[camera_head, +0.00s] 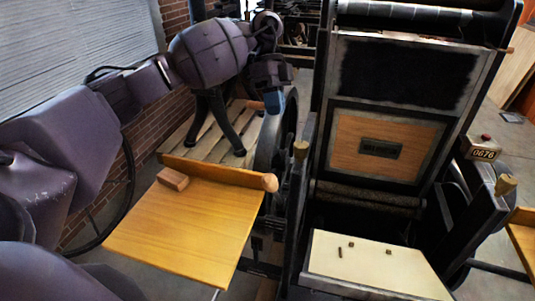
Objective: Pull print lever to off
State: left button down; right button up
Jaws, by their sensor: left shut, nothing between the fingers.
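A dark upright bar with a pale wooden knob (301,149) stands at the left side of the black press (318,125); it looks like the print lever. A similar wooden knob (505,184) tops a dark bar at the press's right side, so I cannot be sure which one is the lever. My left arm reaches in from the left, and my left gripper (274,88) points down, up and left of the left knob and apart from it. It is shut and empty, its tips partly lost against the dark wheel. My right gripper is out of view.
A wooden feed board (190,225) with a small wood block (173,179) lies below my left arm. A cream board (370,268) holds small pieces. A dark wheel (267,145) stands left of the press.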

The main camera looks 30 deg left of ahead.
pick_arm(q)
jog(key=shift+s+a+r+p+x, duration=0.1)
jog(key=shift+s+p+x, duration=0.25)
jog(key=shift+x, duration=1.7)
jog(key=shift+s+a+r+p+x, duration=0.15)
jog(key=shift+s+x, duration=0.35)
jog(key=shift+x, duration=1.6)
jog(key=shift+s+a+r+p+x, duration=0.1)
jog(key=shift+s+p+x, duration=0.25)
jog(key=shift+x, duration=1.7)
jog(key=shift+s+f, duration=0.15)
